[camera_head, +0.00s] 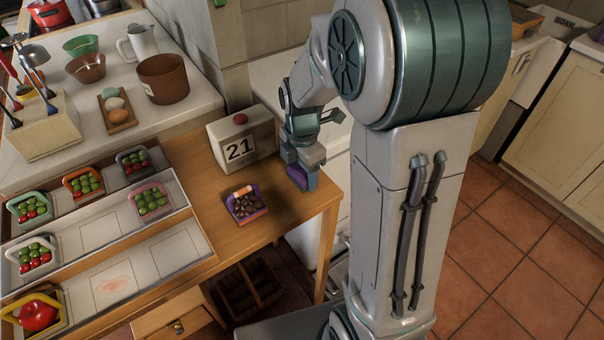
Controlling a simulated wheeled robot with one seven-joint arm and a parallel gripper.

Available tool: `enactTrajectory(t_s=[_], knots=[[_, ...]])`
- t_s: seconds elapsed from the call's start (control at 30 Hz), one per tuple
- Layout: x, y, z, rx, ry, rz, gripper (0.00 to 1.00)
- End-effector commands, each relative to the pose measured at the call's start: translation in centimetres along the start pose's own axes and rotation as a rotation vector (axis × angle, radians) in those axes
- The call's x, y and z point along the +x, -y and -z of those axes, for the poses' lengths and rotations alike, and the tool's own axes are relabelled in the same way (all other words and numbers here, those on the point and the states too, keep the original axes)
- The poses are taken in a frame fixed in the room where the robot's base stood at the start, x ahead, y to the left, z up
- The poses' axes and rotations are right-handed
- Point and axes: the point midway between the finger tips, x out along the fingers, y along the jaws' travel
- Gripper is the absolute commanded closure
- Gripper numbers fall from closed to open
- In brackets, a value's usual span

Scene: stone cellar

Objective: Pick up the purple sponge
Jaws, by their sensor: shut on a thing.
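The purple sponge (298,177) is at the right part of the wooden table, just right of a small purple basket. My gripper (302,165) is above it, pointing down, with its jaws shut on the sponge. The jaws hide part of the sponge. I cannot tell whether its lower edge touches the table top or hangs just above it.
A calendar block (238,142) reading 21 stands behind. The purple basket (246,205) of dark items is to the left. A tiered rack (105,236) with several fruit baskets fills the table's left. The table front (283,214) is bare.

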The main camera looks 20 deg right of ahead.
Motion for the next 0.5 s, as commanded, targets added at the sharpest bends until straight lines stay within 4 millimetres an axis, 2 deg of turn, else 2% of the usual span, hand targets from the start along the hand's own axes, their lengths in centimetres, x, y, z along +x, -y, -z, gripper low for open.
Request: enactTrajectory(t_s=[0.27,0.37,0.5], knots=[[-0.4,0.0,0.0,0.0,0.0,-0.001,0.62],[-1.3,-0.1,0.0,0.0,0.001,-0.004,0.62],[-3.6,-0.1,-0.1,0.0,0.002,-0.006,0.62]])
